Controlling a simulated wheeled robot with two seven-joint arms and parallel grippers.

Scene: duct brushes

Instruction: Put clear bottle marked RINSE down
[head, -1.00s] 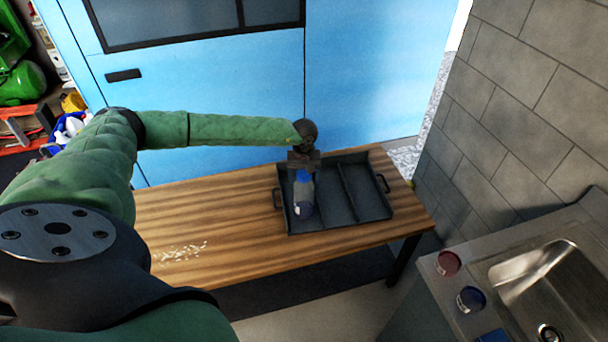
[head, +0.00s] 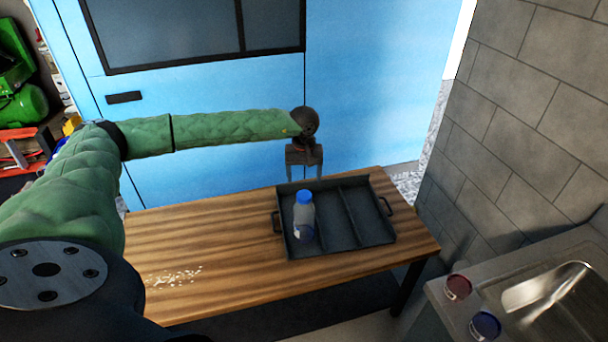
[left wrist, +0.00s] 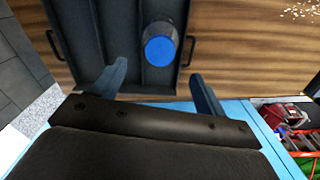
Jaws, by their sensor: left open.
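The clear bottle (head: 304,218) with a blue cap stands upright in the left compartment of the dark tray (head: 365,235). Its marking is too small to read. My left gripper (head: 305,172) is open and empty, above and behind the bottle in the head view. In the left wrist view the bottle's blue cap (left wrist: 160,50) shows beyond and between the two open fingers (left wrist: 155,85), apart from them. The tray also shows in the left wrist view (left wrist: 105,40). My right gripper is not in view.
The tray sits on a wooden table (head: 190,240) with pale crumbs (head: 173,276) at its left. A blue cabinet (head: 370,90) stands behind. At the right are a grey block wall (head: 530,120) and a sink (head: 550,300) with a red-lidded jar (head: 458,287) and a blue-lidded jar (head: 485,326).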

